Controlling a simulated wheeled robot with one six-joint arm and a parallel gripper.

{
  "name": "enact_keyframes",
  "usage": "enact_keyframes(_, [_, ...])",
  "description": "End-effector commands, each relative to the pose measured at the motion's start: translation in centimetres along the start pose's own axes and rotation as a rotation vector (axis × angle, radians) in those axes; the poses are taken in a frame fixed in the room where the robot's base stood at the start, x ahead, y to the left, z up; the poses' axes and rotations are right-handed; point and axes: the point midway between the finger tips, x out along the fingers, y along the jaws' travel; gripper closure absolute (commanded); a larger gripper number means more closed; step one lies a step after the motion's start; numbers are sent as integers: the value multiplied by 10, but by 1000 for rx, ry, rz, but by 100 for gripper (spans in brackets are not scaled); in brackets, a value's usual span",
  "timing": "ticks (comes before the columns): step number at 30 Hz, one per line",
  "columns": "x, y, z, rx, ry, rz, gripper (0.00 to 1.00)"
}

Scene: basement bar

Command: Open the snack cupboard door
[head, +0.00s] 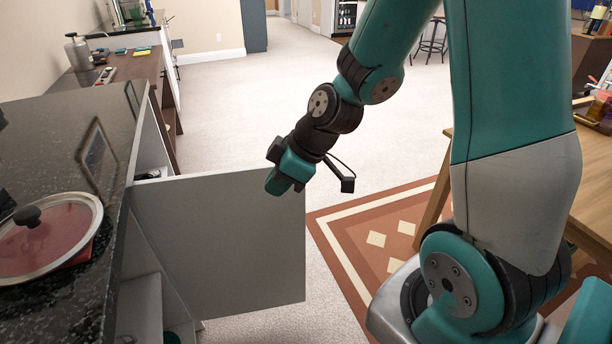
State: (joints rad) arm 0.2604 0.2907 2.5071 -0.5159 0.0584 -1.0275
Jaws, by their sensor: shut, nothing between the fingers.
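The snack cupboard door (222,240) is a plain pale grey panel. It stands swung out from the cupboard below the dark speckled counter, roughly at a right angle to its front. The cupboard interior (143,305) shows in part on the left of the door. My gripper (272,190) is shut and empty, by the upper right part of the door near its top edge. Its tip overlaps the door in the picture; I cannot tell whether they touch. The door's handle is not visible.
A lidded pan (45,235) sits on the dark counter (60,130) at left. A brown wooden counter (125,70) with small items stands behind. A wooden table (595,195) is at right. A patterned rug (385,245) lies on open pale carpet (250,100).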

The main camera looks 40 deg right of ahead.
Motion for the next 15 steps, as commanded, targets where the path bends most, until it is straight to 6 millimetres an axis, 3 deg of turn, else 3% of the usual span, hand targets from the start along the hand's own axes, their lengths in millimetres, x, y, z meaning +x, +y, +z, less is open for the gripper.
enact_keyframes(1, [0,27,20,-19,7,54,100])
enact_keyframes(3, [4,57,48,-80,10,141,100])
enact_keyframes(6, [7,85,87,-151,-15,242,100])
enact_keyframes(10, [9,103,122,-212,-57,323,100])
enact_keyframes(15, [15,112,137,-246,-81,355,100])
